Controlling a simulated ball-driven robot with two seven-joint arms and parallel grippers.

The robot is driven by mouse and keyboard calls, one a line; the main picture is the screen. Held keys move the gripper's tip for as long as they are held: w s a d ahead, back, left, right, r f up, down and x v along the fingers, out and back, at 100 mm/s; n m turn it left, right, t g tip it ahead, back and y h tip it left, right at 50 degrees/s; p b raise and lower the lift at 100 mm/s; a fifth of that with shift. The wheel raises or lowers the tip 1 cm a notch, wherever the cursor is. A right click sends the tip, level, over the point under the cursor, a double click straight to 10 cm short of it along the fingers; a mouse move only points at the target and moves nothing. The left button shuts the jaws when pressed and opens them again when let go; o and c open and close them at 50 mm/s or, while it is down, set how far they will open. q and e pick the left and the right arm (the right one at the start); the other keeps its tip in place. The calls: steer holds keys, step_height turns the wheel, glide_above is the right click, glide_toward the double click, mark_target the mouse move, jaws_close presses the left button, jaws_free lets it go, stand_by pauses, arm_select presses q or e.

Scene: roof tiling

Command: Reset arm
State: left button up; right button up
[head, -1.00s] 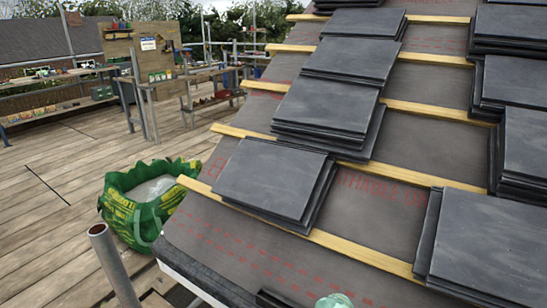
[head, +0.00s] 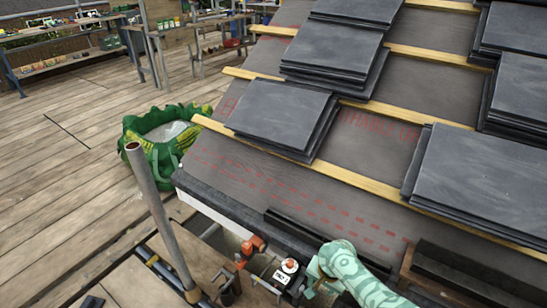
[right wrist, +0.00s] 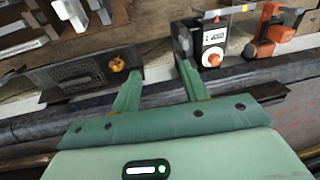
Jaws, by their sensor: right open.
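My right arm reaches in from the bottom of the head view, mint green. Its gripper (head: 316,274) is at the lower eave, beside a black device with a white face and a red knob (head: 290,266). In the right wrist view the two green fingers (right wrist: 160,70) stand apart with nothing between them. The black device (right wrist: 212,48) is just beyond the right finger, and a dark box with an orange knob (right wrist: 118,64) is beyond the left one. My left gripper is not in view.
Stacks of slate tiles (head: 282,113) lie on the roof across wooden battens (head: 380,111). An orange tool (head: 252,244) lies near the eave. A scaffold pole (head: 158,215) stands left of the roof, near a green bag (head: 165,140). The plank deck (head: 70,190) is mostly open.

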steer(key=s+d+f+n+t+p, duration=0.2)
steer(key=s+d+f+n+t, duration=0.2)
steer(key=s+f+n, duration=0.45)
steer(key=s+d+f+g+p, duration=0.1)
steer(key=s+d+f, duration=0.1)
steer(key=s, duration=1.4)
steer(key=s+d+f+n+g, duration=0.1)
steer(key=s+d+f+g, duration=0.1)
steer(key=s, duration=1.4)
steer(key=s+d+f+g+p, duration=0.1)
steer(key=s+d+f+g, duration=0.1)
steer(key=s, duration=1.3)
steer(key=shift+s+d+f+h+p, duration=0.3)
steer(key=shift+s+d+h+p, duration=0.1)
steer(key=shift+d, duration=0.15)
steer(key=shift+n, duration=0.25)
